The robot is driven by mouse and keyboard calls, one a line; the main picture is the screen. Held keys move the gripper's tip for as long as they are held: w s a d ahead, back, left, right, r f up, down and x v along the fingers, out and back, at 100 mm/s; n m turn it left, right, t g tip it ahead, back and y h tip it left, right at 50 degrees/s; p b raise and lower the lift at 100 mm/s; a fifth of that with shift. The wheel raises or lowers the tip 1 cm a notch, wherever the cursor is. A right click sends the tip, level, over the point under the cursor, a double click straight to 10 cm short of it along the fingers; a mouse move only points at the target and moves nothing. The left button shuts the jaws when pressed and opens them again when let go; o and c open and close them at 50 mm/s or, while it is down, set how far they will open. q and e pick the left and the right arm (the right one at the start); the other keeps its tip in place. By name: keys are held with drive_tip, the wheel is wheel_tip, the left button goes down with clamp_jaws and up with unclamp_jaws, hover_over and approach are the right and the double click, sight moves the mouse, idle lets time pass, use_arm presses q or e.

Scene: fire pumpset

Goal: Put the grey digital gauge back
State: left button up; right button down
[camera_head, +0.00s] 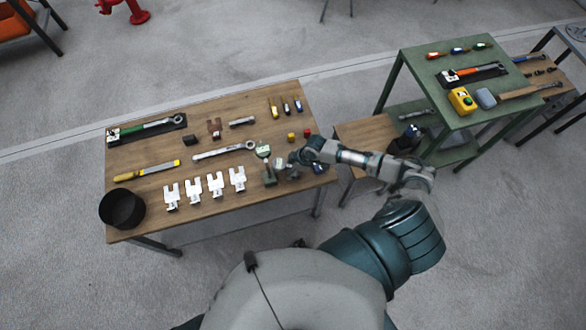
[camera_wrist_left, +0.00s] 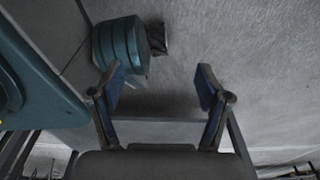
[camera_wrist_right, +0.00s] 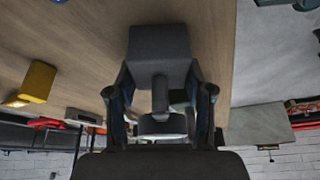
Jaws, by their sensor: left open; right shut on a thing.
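The grey digital gauge (camera_wrist_right: 160,55) shows in the right wrist view as a dark grey block on a short stem with a round base. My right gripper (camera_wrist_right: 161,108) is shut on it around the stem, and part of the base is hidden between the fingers. In the head view my right gripper (camera_head: 291,162) is over the right front part of the wooden table (camera_head: 230,133), with the small grey gauge (camera_head: 279,163) at its tip. I cannot tell whether the gauge touches the table. My left gripper (camera_wrist_left: 160,90) is open and empty, with floor beyond it.
Close by on the table are a green-topped tool (camera_head: 263,150), a green block (camera_head: 269,176), white fork-shaped parts (camera_head: 214,184) and small yellow and red blocks (camera_head: 291,137). A black bin (camera_head: 122,208) stands front left. A green table (camera_head: 460,75) is at right.

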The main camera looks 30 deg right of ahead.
drive_tip(key=shift+a+r, duration=0.1)
drive_tip(key=shift+a, duration=0.4)
drive_tip(key=c, duration=0.9)
unclamp_jaws()
drive_tip(key=shift+d, duration=0.15)
drive_tip(key=o, duration=0.4)
drive_tip(key=shift+d, duration=0.3)
drive_tip(key=shift+o, duration=0.3)
drive_tip(key=shift+d+f, duration=0.3)
drive_tip(key=shift+d, duration=0.25)
drive_tip(key=shift+a, duration=0.1)
drive_tip(key=shift+a+r, duration=0.15)
drive_tip(key=shift+r, duration=0.2)
drive_tip(key=r, duration=0.3)
drive_tip(key=shift+s+p, duration=0.35)
drive_tip(key=shift+s, duration=0.05)
use_arm(q)
drive_tip(key=s, duration=0.1)
drive_tip(key=s+a, duration=0.1)
drive_tip(key=s, duration=0.1)
drive_tip(key=s+p, duration=0.1)
drive_tip(key=shift+s+a+f, duration=0.2)
drive_tip(key=shift+s+a, duration=0.15)
use_arm(e)
drive_tip(key=d+v, duration=0.1)
drive_tip(key=v, duration=0.7)
drive_tip(key=shift+d+r, duration=0.15)
drive_tip(key=shift+r, duration=0.05)
